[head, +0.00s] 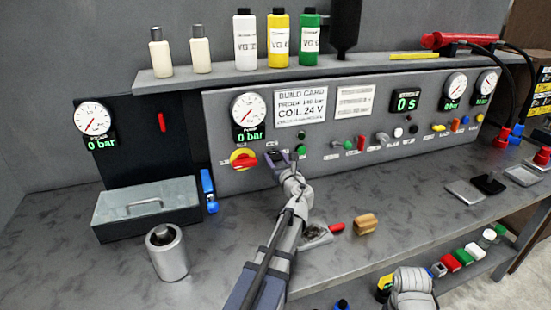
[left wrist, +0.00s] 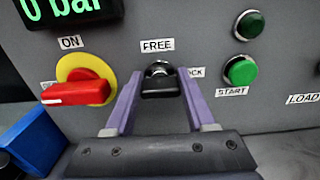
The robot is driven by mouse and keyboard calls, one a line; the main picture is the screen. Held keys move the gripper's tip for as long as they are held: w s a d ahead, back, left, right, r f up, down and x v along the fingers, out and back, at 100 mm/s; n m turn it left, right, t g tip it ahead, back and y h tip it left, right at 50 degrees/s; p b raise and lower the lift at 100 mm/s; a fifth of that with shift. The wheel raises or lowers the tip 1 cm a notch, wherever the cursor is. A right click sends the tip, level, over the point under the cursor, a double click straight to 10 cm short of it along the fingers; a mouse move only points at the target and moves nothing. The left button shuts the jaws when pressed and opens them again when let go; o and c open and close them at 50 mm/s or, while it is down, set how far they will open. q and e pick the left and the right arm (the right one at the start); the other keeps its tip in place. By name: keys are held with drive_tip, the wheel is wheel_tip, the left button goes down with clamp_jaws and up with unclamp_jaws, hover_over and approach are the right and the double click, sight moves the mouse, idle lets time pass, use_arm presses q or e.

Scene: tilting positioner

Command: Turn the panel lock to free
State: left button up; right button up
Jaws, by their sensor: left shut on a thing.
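The panel lock (left wrist: 160,67) is a silver cylinder with a black key head (left wrist: 160,86) in it, on the grey control panel. The label FREE is above it and the label LOCK is to its right, partly hidden by a finger. My left gripper (head: 279,157) reaches up to the panel from below and is shut on the black key head, a purple finger on each side in the left wrist view (left wrist: 160,80). In the head view the gripper largely hides the lock. My right gripper's fingers do not show.
A red-and-yellow rotary switch (left wrist: 80,90) labelled ON is close left of the lock. A green START button (left wrist: 240,71) is close right, below a dark green lamp (left wrist: 249,24). A grey lidded box (head: 147,207) and metal cylinder (head: 167,252) stand left on the bench.

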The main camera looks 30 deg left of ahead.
use_arm(q)
clamp_jaws()
drive_tip(key=n, duration=0.7)
drive_tip(key=shift+s+a+f+n, duration=0.1)
drive_tip(key=shift+s+n, duration=0.05)
drive_tip(key=shift+n, duration=0.15)
drive_tip(key=n, duration=0.5)
drive_tip(key=shift+f, duration=0.1)
drive_tip(key=shift+f+n, duration=0.1)
drive_tip(key=shift+n, duration=2.7)
